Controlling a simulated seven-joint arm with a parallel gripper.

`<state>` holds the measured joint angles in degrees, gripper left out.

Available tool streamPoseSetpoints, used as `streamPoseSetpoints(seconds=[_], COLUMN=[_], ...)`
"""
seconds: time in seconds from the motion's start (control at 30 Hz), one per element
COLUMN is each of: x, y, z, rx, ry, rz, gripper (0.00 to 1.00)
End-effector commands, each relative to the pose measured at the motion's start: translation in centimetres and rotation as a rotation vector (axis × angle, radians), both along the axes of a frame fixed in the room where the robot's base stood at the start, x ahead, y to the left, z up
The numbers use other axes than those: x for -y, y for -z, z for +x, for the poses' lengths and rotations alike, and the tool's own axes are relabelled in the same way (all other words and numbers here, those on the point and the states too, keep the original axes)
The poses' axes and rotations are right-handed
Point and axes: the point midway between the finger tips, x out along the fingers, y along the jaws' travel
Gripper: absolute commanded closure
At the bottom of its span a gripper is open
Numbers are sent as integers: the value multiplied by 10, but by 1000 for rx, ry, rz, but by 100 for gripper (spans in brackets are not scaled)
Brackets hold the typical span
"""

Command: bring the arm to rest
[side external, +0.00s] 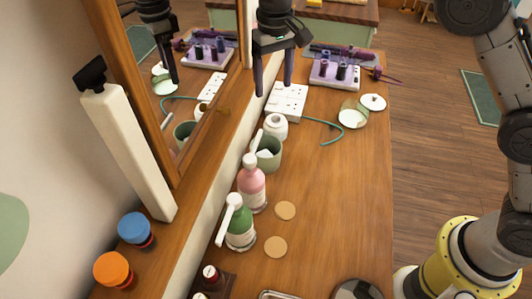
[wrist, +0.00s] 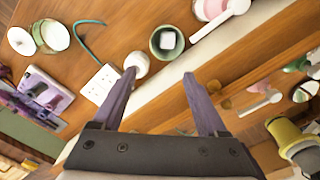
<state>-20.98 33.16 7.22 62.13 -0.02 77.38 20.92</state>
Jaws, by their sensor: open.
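My gripper (side external: 273,80) hangs above the far left part of the wooden table (side external: 350,210), close to the mirror frame. Its two fingers are spread and point down. In the wrist view my gripper (wrist: 160,95) is open, with nothing between the fingers. Below and near it are a white socket strip (side external: 287,102) and a small white round jar (side external: 276,126). I see no contact with either.
A green cup (side external: 267,155), a pink pump bottle (side external: 251,185) and a green pump bottle (side external: 238,228) line the mirror side. A lilac tray (side external: 335,75) with dark spools stands at the back. Two cork discs (side external: 285,210) lie mid-table.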

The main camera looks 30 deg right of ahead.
Motion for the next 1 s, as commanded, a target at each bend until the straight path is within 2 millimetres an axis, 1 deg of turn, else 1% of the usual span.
streamPoseSetpoints(seconds=[0.03,0.17,0.5,0.57,0.63,0.67,0.7,0.77,0.8,0.87,0.9,0.97,1.0], x=[0,0,0,3,9,13,19,32,43,60,70,86,95], y=[-4,-10,-10,-11,-24,-33,-48,-73,-89,-111,-124,-140,-149], z=[0,0,0,1,2,3,3,-4,-12,-28,-39,-57,-70], rx=[0,-1,-1,1,23,40,67,102,121,151,171,199,218], ry=[0,0,0,6,17,24,36,55,70,93,107,123,132], rz=[0,0,-1,0,8,14,24,35,41,49,54,60,65], gripper=[24,24,24,24,24,24,24,24,24,24,24,24,24])
